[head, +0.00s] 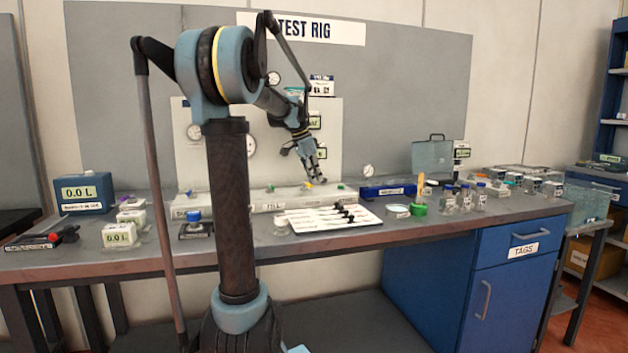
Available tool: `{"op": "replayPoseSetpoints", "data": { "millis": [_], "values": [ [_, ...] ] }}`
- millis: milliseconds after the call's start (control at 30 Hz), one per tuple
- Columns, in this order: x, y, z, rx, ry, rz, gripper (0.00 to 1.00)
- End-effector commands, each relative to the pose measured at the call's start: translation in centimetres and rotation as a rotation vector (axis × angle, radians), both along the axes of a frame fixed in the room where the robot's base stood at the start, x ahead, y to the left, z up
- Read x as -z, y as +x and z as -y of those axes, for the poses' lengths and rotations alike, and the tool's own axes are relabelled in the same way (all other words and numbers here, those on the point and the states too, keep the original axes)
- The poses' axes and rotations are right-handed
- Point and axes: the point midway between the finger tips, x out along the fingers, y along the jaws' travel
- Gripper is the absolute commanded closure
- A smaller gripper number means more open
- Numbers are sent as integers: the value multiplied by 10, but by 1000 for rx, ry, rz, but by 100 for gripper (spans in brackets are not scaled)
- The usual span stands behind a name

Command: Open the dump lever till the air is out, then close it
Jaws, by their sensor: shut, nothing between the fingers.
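The test rig is a pale panel (326,140) standing on a long, low white base (235,205) at the back of the bench. My gripper (319,179) is shut and empty, pointing down close above the right part of the base. I cannot tell whether it touches a handle there. My arm hides part of the panel and base.
A blue box reading 0.0 L (84,193) stands at the left. A white tray with dark tools (318,221) lies in front of the base. A blue case (388,191), a green cup (419,209) and several bottles stand to the right. The right front of the bench is clear.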

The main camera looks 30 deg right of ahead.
Motion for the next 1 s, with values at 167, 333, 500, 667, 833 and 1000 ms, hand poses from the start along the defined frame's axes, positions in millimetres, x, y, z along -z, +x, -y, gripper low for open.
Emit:
{"op": "replayPoseSetpoints", "data": {
  "millis": [167, 333, 500, 667, 833, 1000],
  "values": [
    [-18, 0, -6, 1, 0, -1, 100],
    [-47, 2, -15, 2, 0, 0, 100],
    [-72, 3, -23, 4, -1, -1, 100],
    [-86, 4, -28, 6, -1, -1, 100],
    [-91, 4, -29, 6, -1, -1, 100],
    [-91, 4, -29, 6, 0, -1, 100]
  ]
}}
